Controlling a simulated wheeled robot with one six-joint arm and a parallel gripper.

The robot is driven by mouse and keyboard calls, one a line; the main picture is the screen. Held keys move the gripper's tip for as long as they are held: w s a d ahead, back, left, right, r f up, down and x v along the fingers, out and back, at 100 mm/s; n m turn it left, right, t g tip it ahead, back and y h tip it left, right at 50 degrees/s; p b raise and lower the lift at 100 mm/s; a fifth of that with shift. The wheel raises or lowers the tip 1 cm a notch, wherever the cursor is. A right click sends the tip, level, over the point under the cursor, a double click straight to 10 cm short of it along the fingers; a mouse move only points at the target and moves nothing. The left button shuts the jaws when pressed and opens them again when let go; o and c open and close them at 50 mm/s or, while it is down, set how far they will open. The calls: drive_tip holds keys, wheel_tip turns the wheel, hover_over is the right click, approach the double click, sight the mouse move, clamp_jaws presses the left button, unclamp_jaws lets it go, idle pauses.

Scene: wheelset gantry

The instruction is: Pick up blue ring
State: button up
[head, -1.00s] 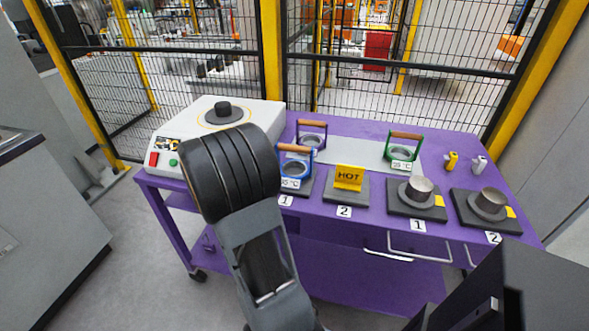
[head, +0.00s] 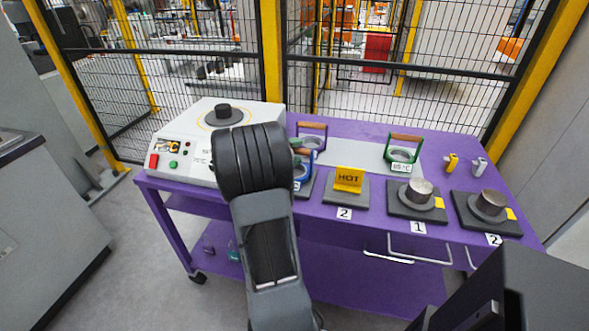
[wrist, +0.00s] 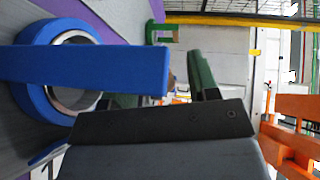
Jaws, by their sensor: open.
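The blue ring (wrist: 35,70) fills the left of the wrist view, a metal-lined ring with a blue bracket. In the head view only a bit of my gripper (head: 296,150) shows beside the blue bracket.
A purple ring (head: 312,137) stands close behind, and a green ring (head: 404,150) stands further right. The HOT sign (head: 349,179) and metal cylinders on dark plates (head: 419,190) are to the right. A white heater unit (head: 185,140) is at the left. Mesh fencing stands behind the cart.

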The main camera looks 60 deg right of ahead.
drive_tip(key=shift+d, duration=0.15)
clamp_jaws()
idle(0.4)
